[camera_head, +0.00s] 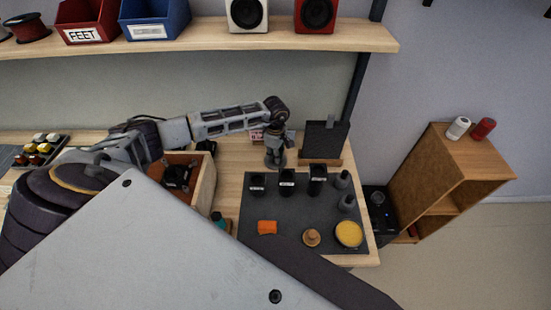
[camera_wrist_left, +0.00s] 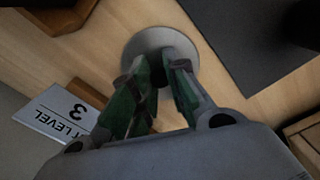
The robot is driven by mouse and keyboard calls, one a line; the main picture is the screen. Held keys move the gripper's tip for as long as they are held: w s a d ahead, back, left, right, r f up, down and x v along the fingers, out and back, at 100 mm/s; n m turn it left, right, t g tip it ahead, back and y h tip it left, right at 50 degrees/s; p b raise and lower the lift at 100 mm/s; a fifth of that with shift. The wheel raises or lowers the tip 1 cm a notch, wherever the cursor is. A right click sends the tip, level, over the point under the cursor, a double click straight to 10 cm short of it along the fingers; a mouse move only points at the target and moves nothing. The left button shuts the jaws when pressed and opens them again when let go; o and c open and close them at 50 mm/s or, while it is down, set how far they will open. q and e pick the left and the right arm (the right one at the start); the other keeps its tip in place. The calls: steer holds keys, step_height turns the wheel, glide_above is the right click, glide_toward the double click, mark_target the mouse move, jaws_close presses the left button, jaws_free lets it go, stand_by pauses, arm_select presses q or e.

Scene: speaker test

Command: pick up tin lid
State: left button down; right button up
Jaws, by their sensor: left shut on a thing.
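The tin lid (camera_wrist_left: 138,48) is a grey round disc in the left wrist view, on or just above the light wooden bench; I cannot tell which. My left gripper (camera_wrist_left: 163,76) is shut on it near its middle, with green-padded fingers covering part of the disc. In the head view my left gripper (camera_head: 275,152) points down at the back of the bench, left of a dark panel in a wooden stand. The lid is not clear there beneath the fingers. My right gripper is not in view.
The dark panel (camera_head: 322,137) stands close right of the gripper. An open wooden box (camera_head: 206,188) is left. A shelf (camera_head: 200,42) runs above.

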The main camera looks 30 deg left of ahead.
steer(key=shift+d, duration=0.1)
arm_select(q)
steer(key=shift+r, duration=0.85)
step_height(320, 180, up, 8)
steer(key=shift+f+b, duration=0.2)
steer(key=shift+b, duration=0.45)
steer(key=shift+r, duration=0.35)
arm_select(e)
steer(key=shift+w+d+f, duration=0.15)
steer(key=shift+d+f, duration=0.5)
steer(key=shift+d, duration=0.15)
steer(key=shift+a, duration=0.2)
